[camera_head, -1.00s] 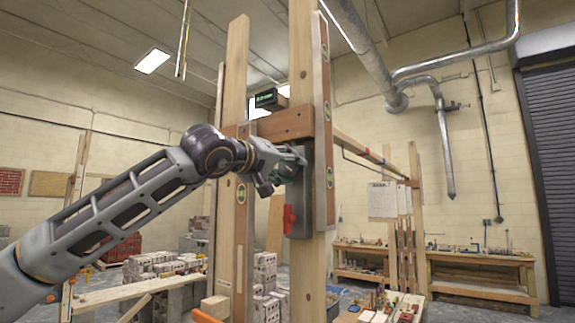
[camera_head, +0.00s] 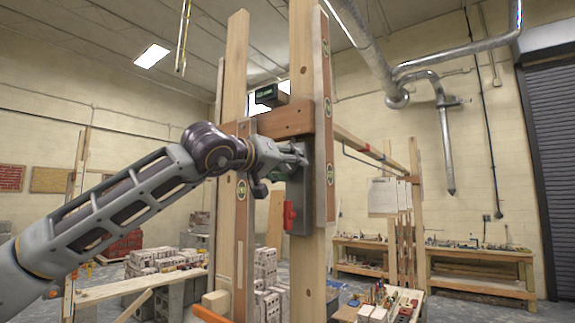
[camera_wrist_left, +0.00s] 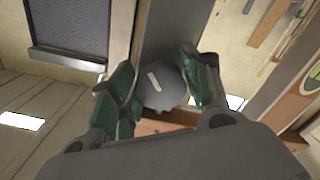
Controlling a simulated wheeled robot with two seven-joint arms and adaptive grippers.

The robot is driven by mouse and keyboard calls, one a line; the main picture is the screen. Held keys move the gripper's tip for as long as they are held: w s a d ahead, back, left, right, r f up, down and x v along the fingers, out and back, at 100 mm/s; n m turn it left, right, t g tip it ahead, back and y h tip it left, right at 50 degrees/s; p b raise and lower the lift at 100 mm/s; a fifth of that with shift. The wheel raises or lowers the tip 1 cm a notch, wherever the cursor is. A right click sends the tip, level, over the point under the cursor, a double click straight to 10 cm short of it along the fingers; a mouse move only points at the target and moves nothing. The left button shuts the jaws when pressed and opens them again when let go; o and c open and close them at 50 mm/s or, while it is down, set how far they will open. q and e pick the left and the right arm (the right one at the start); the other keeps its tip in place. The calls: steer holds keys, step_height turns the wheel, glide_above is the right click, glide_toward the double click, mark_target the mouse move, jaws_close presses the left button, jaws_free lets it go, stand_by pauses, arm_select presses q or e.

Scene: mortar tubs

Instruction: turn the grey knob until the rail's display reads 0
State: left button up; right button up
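The grey knob (camera_wrist_left: 163,86) is round, with a pale mark across its face, and shows in the left wrist view. My left gripper (camera_wrist_left: 160,75) has its green-padded fingers on both sides of it, appearing to touch it. In the head view my left gripper (camera_head: 297,158) is at the grey plate (camera_head: 302,205) on the right post, and hides the knob. The display (camera_head: 270,95) is a dark box with green characters above the wooden rail (camera_head: 285,122). Its reading is too small to make out. My right gripper is not in view.
A red handle (camera_head: 289,214) sticks out low on the grey plate. Wooden posts (camera_head: 236,75) with levels stand close to the arm. Stacked blocks (camera_head: 160,262) are at lower left, a tool-covered bench (camera_head: 400,302) at lower right. Workbenches (camera_head: 480,262) line the back wall.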

arm_select(q)
steer(key=o, duration=0.3)
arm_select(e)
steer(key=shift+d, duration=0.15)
arm_select(q)
steer(key=shift+a+r, duration=0.1)
steer(key=shift+v, duration=6)
steer(key=shift+n, duration=0.4)
